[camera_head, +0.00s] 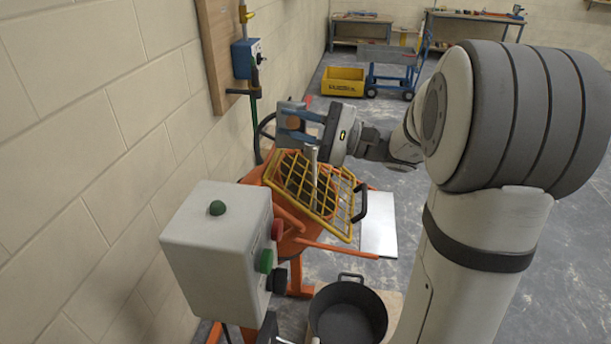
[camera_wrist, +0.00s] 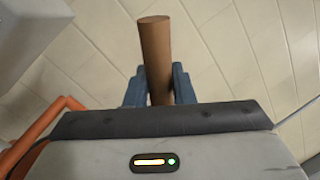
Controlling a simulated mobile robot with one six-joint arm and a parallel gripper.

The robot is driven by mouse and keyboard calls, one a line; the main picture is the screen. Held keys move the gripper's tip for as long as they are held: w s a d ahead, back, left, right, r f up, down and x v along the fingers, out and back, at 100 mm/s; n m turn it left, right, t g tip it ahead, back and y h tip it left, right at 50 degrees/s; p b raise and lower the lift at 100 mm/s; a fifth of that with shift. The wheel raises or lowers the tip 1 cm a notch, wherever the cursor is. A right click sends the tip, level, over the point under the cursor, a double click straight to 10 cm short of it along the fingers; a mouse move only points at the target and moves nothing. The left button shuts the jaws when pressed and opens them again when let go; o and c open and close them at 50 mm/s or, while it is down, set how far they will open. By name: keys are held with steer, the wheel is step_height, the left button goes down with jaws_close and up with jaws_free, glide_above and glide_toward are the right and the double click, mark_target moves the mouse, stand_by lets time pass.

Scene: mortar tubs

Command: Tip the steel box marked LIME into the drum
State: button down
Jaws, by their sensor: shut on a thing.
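My gripper (camera_head: 291,124), with blue fingers, is above the orange drum (camera_head: 257,174) and its yellow grate (camera_head: 297,185). It is shut on a brown round handle, which stands between the fingers in the wrist view (camera_wrist: 156,55). A grey metal shape (camera_head: 275,127) beside the fingers looks like the steel box, partly hidden by my gripper. I cannot read a LIME mark or see inside it. A narrow pale upright shape (camera_head: 312,168) shows between my gripper and the grate; I cannot tell what it is.
A grey control box (camera_head: 212,250) with coloured buttons stands in the near left, close to the drum. The block wall (camera_head: 90,130) runs along the left. A yellow tub (camera_head: 343,82) and blue trolley (camera_head: 392,75) stand far back.

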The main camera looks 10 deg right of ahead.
steer(key=shift+s+d+y+b, duration=0.15)
steer(key=shift+d+y+b, duration=0.25)
steer(key=shift+d+b, duration=0.05)
steer(key=shift+s+d+f+m+t+y+b, duration=0.15)
steer(key=shift+d+f+t+y+b, duration=0.35)
steer(key=shift+b, duration=0.45)
steer(key=shift+s+d+f+m+t+y+b, duration=0.15)
steer(key=shift+d+f+t+y+b, duration=0.15)
steer(key=shift+d+f+y+b, duration=0.45)
steer(key=shift+d+f+b, duration=0.2)
steer(key=shift+b, duration=0.5)
steer(key=shift+d+f+y+b, duration=0.2)
steer(key=shift+f+y+b, duration=0.15)
steer(key=shift+b, duration=0.4)
steer(key=b, duration=0.3)
steer(key=shift+s+d+f, duration=0.1)
steer(key=shift+d+f, duration=0.1)
steer(key=shift+f, duration=0.15)
steer(key=b, duration=0.1)
steer(key=t+b, duration=0.1)
steer(key=b, duration=0.1)
steer(key=shift+d+f+m+y, duration=0.2)
steer(key=shift+d+m+y, duration=0.05)
steer(key=shift+m+y, duration=0.05)
steer(key=b, duration=0.3)
steer(key=shift+s+d+f+y+b, duration=0.15)
steer(key=shift+d+f+y+b, duration=0.15)
steer(key=shift+d+f, duration=0.1)
steer(key=shift+r, duration=0.2)
